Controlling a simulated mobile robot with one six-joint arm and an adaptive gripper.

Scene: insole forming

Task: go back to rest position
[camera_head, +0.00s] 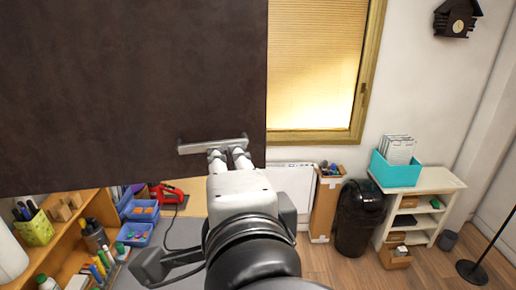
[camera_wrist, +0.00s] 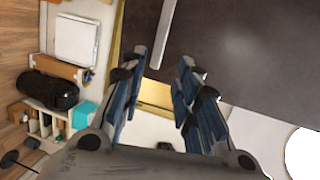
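My gripper (camera_head: 228,155) is raised in front of the lower edge of a large dark brown panel (camera_head: 120,90). A light grey bar handle (camera_head: 190,148) is fixed near that edge. In the head view the fingertips overlap the handle. In the wrist view my gripper (camera_wrist: 163,62) has its two blue-grey fingers apart with nothing between them. There the handle (camera_wrist: 163,35) lies just beyond the tips, and the panel (camera_wrist: 240,50) fills the upper right. Whether a fingertip touches the handle I cannot tell.
At lower left is a wooden shelf (camera_head: 75,232) with bottles and a green pen holder (camera_head: 36,228). Blue bins (camera_head: 134,234) stand on the bench. At right are a black bin (camera_head: 358,215), a cardboard box (camera_head: 326,205) and a white shelf (camera_head: 430,181) with a teal box (camera_head: 394,173).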

